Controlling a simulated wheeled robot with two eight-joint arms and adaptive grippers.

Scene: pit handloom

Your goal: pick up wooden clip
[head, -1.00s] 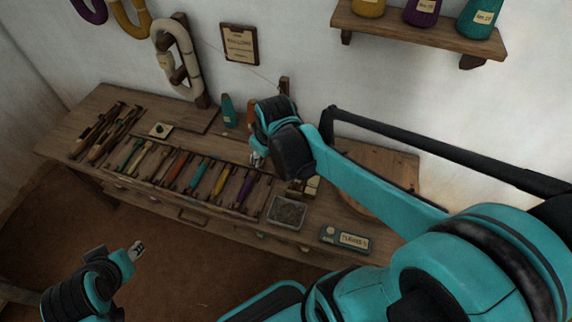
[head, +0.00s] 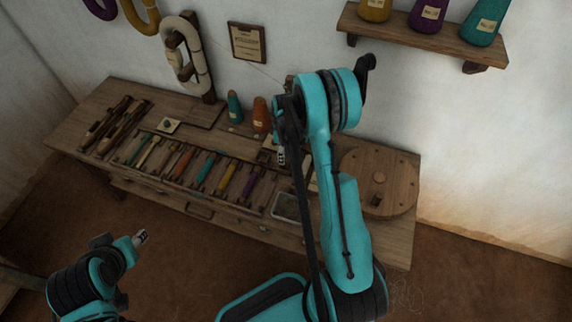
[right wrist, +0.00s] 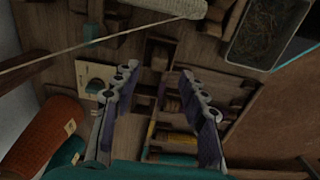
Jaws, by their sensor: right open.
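I cannot tell for certain which piece is the wooden clip. A small brown piece (head: 377,201) sits on the round wooden board at the right of the bench, and small wooden pieces (right wrist: 228,14) lie beside the grey tray in the right wrist view. My right gripper (head: 281,156) is above the back of the bench, right of the orange cone. In the right wrist view its fingers (right wrist: 158,76) are apart with nothing between them. My left gripper (head: 140,237) is low at the left, off the bench; its jaws are too small to read.
The bench holds a divided rack of coloured shuttles (head: 205,169), a grey tray (head: 286,207), the round board (head: 365,180), a teal cone (head: 234,107) and an orange cone (head: 261,116). A wall shelf (head: 425,36) with cones is above. A thread crosses the right wrist view.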

